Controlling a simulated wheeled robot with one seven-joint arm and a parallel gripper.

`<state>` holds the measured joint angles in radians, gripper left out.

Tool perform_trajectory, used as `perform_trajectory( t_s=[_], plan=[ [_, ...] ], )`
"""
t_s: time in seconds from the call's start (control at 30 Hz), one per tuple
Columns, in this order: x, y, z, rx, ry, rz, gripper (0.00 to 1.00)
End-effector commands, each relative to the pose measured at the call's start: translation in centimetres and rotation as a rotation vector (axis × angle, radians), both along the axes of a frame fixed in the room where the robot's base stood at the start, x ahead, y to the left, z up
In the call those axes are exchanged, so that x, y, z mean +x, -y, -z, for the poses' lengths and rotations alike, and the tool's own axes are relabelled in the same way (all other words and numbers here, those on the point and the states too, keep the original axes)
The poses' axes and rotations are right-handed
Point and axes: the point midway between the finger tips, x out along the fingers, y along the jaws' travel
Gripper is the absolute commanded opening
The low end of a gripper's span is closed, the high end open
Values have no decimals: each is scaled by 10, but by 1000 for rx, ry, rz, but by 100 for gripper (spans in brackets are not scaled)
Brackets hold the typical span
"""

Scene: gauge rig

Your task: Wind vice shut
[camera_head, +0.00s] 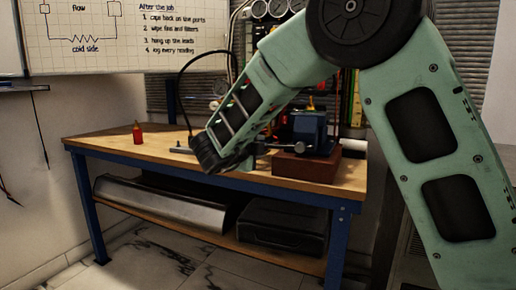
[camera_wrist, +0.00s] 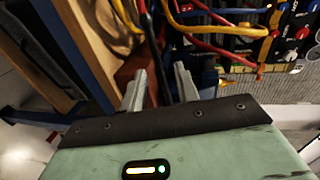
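The blue vice (camera_head: 310,128) stands on a reddish-brown block (camera_head: 305,168) at the right end of the bench. A grey bar with a rounded end (camera_head: 298,148) shows at the vice's front, partly behind my arm. My gripper reaches down to the left of the vice; its fingers are mostly hidden in the head view. In the wrist view my gripper (camera_wrist: 160,88) has its two grey fingers apart, with a dark rod or cable (camera_wrist: 157,55) showing between them. I see no finger clearly touching it. A dark blue part, perhaps the vice, shows beyond the right finger.
The wooden bench (camera_head: 105,146) has blue legs and a low shelf with a silver cover (camera_head: 165,203) and a dark case (camera_head: 282,228). A small red bottle (camera_head: 138,133) stands on the left. Yellow and red cables (camera_wrist: 215,28) hang near a panel behind. The bench's left part is mostly clear.

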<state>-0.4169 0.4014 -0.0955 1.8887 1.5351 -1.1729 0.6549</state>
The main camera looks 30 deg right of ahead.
Motion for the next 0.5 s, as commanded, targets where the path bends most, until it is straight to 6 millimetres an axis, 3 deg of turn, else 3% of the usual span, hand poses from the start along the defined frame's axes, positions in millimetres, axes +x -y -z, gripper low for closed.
perform_trajectory(
  t_s=[0.5],
  plan=[
    [-64,-85,-23,1,-1,-6,31]
  ],
)
